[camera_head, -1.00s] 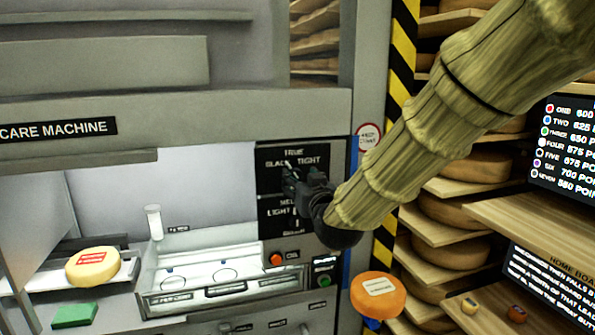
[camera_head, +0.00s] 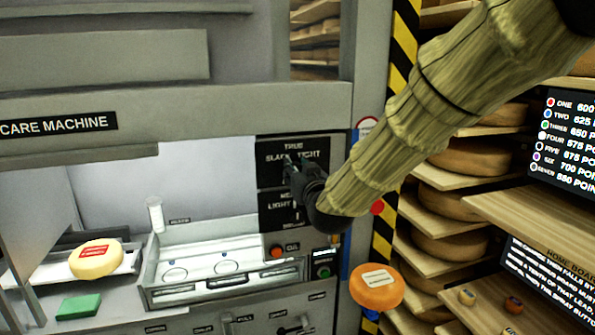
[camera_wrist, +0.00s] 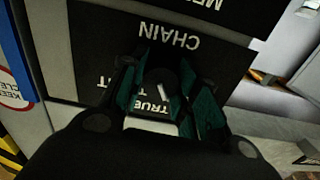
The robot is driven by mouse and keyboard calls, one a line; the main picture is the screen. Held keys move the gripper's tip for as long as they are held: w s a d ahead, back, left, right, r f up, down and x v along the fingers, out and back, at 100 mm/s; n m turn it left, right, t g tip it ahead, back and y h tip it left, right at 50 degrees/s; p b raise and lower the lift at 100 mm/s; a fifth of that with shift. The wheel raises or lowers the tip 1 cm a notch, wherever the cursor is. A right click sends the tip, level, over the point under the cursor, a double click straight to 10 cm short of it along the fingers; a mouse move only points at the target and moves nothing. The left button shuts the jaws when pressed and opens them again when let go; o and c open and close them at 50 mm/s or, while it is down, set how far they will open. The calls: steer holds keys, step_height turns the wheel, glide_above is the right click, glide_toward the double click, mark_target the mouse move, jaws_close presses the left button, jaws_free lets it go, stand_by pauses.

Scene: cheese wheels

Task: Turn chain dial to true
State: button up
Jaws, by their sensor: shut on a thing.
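The chain dial (camera_wrist: 158,80) is a dark knob on a black panel (camera_wrist: 205,58) marked CHAIN, with TRUE below it in the wrist view, where the lettering is upside down. A short white mark on the knob lies on the side towards TRUE, slightly slanted; I cannot tell if it lines up exactly. My gripper (camera_wrist: 158,95) is shut on the knob, one finger on each side. In the head view my gripper (camera_head: 292,168) covers the dial on the panel reading TRUE, SLACK and TIGHT.
A second dial panel (camera_head: 272,210) sits just below. An orange cheese wheel (camera_head: 377,288) is at lower right, by shelves of cheese. A pale cheese (camera_head: 97,261) and green block (camera_head: 78,307) are at left.

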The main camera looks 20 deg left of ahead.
steer(key=shift+m+b, duration=0.3)
steer(key=shift+b, duration=0.1)
steer(key=m+b, duration=0.3)
steer(key=shift+w+d+f, duration=0.1)
steer(key=shift+m+b, duration=1)
steer(key=shift+m, duration=0.2)
steer(key=o, duration=1)
